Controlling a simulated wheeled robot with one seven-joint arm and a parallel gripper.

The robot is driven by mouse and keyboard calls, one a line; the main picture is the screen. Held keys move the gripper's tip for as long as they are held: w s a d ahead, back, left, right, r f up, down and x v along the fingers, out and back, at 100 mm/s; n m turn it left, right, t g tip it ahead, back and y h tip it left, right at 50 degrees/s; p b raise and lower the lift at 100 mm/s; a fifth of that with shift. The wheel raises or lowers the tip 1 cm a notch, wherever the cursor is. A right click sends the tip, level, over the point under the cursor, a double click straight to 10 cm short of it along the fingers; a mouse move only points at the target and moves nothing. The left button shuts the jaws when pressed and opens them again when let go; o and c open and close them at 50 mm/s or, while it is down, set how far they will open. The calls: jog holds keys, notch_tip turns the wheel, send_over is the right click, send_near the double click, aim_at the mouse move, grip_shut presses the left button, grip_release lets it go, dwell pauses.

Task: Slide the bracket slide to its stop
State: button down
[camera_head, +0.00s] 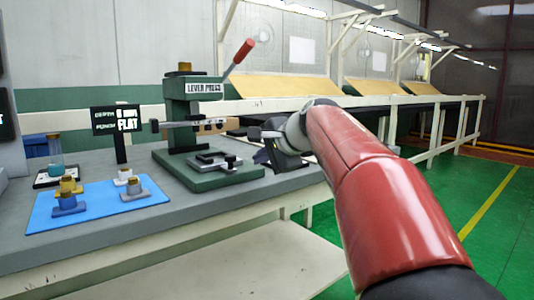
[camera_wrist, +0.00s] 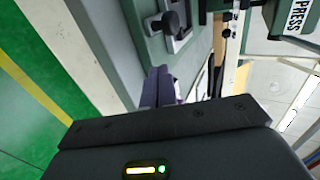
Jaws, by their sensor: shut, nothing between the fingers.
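The green lever press (camera_head: 195,110) stands on the grey bench with its red-handled lever (camera_head: 240,56) raised. A grey bracket slide (camera_head: 212,161) with a small upright knob lies on the press's green base. In the wrist view the bracket slide (camera_wrist: 182,40) is at the top, with its dark knob (camera_wrist: 170,22). My gripper (camera_wrist: 160,76) is shut and empty, beside the press base and apart from the knob. In the head view my gripper (camera_head: 262,140) is to the right of the press, partly hidden by my wrist.
A blue mat (camera_head: 95,215) with several small punches lies at the left of the bench. A black sign (camera_head: 116,120) reading depth and punch FLAT stands behind it. Bare bench top (camera_head: 180,215) lies in front of the press. Tilted boards (camera_head: 290,86) line the back.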

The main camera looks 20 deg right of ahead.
aim_at(238, 162)
jog(key=w, duration=0.2)
jog(key=w+a+f, duration=0.1)
jog(key=w, duration=0.2)
jog(key=w+a+f+p, duration=0.1)
jog(key=w, duration=0.1)
jog(key=shift+w+a+f, duration=0.1)
jog(key=shift+w+a, duration=0.1)
